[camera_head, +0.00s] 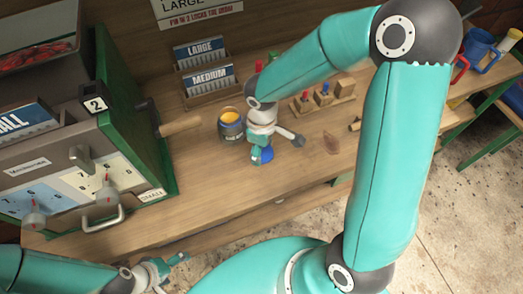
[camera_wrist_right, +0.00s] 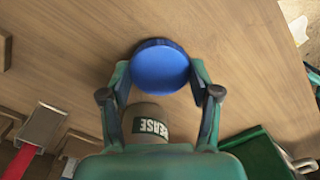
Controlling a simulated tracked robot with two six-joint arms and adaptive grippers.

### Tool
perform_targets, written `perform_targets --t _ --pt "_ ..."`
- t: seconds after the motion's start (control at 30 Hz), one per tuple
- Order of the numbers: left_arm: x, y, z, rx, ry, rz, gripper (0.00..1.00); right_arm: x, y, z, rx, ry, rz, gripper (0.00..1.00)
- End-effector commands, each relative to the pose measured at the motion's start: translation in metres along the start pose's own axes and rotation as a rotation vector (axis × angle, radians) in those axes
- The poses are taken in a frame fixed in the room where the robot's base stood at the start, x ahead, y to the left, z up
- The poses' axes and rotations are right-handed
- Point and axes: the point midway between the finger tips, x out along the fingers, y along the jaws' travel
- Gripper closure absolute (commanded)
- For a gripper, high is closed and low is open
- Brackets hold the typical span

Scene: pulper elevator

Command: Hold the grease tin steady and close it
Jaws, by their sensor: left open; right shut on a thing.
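The grease tin (camera_head: 231,131) stands upright on the wooden bench with its top open and yellow grease showing. It also shows in the right wrist view (camera_wrist_right: 147,112), partly hidden by my gripper. My right gripper (camera_head: 259,156) is shut on the round blue lid (camera_head: 266,154), just right of the tin and nearer the bench front, apart from it. In the right wrist view the lid (camera_wrist_right: 160,68) sits between both fingertips. My left gripper (camera_head: 168,271) is open and empty at the lower left, in front of the bench and away from the tin.
A green-sided machine (camera_head: 110,150) with a wooden handle (camera_head: 181,126) stands left of the tin. Card racks (camera_head: 210,85) labelled LARGE and MEDIUM are behind it. A wooden block with coloured pegs (camera_head: 322,98) lies to the right. The bench front is mostly clear.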

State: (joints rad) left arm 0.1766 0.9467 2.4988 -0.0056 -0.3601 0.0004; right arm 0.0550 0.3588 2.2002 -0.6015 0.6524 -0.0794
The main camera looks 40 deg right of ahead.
Motion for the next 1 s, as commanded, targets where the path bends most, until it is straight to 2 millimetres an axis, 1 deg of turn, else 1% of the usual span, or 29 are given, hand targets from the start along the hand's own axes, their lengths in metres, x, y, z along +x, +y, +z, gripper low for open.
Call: perform_targets --t 0.17,0.27,0.5,0.7,0.8,1.0 --pt "-0.001 0.000 0.000 0.000 0.000 0.000 0.14 -0.029 0.001 -0.001 0.002 0.006 0.003 0.48" --pt "-0.001 0.000 0.000 0.000 0.000 0.000 0.14 -0.050 0.000 -0.001 0.000 0.008 0.003 0.48" --pt "0.001 0.000 0.000 0.000 0.000 0.000 0.14 -0.107 0.000 -0.001 0.000 0.008 0.001 0.48" --pt "0.001 0.000 0.000 0.000 0.000 0.000 0.14 -0.147 0.000 -0.001 0.000 0.005 0.001 0.48" --pt "0.001 -0.001 0.000 0.000 0.000 0.000 0.14 -0.162 0.000 -0.001 -0.002 0.004 0.000 0.48" --pt "0.001 -0.001 0.000 0.000 0.000 0.000 0.14 -0.180 0.000 0.000 -0.001 0.002 -0.001 0.48"
